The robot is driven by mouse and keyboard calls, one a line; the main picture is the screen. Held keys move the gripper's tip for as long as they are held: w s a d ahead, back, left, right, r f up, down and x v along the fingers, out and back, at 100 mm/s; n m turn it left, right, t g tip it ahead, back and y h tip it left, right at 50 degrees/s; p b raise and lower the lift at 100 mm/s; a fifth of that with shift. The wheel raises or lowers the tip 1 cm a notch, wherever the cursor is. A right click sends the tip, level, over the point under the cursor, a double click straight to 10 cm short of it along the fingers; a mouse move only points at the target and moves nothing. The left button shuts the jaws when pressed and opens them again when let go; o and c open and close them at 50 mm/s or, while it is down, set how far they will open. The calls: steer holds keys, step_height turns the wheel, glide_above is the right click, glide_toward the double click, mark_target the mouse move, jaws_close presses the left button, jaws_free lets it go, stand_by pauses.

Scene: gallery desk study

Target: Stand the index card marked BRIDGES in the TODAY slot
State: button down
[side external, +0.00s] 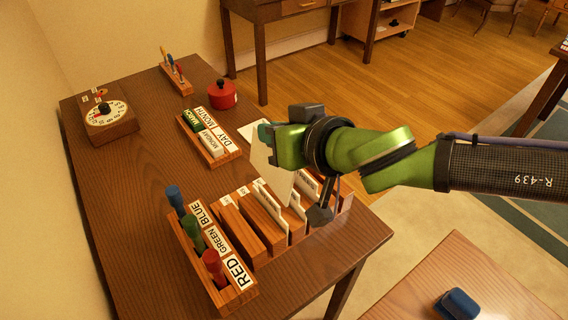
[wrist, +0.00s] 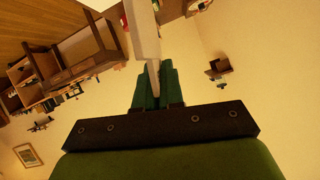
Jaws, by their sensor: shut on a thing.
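My gripper (side external: 266,137) is shut on a white card (side external: 268,170), which hangs tilted above the back of the wooden card rack. In the wrist view my green fingers (wrist: 154,88) pinch the same card (wrist: 143,35) near one edge. No writing on the held card is readable. The wooden card rack (side external: 249,240) stands at the desk's near right. Its left slots look empty, and several white cards (side external: 270,206) stand in slots further right. The small slot labels are too small to read, so I cannot tell which is TODAY. My arm hides part of the rack's right end.
A tray (side external: 224,297) with BLUE, GREEN and RED labels and coloured pegs stands left of the rack. Behind are a DAY and MONTH tray (side external: 219,161), a red pot (side external: 222,95), a dial box (side external: 108,121) and a small peg stand (side external: 177,77). The desk's left middle is clear.

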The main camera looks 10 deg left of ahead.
steer(key=d+f+n, duration=0.1)
steer(key=d+f, duration=0.1)
steer(key=d, duration=1.7)
step_height(320, 180, down, 9)
steer(key=r+x, duration=0.1)
steer(key=x, duration=1.5)
steer(key=shift+w+a+r+n, duration=0.3)
steer(key=shift+a+r, duration=0.05)
steer(key=shift+r, duration=0.1)
steer(key=c, duration=1.3)
jaws_free()
steer(key=shift+o, duration=0.2)
steer(key=shift+r, duration=0.1)
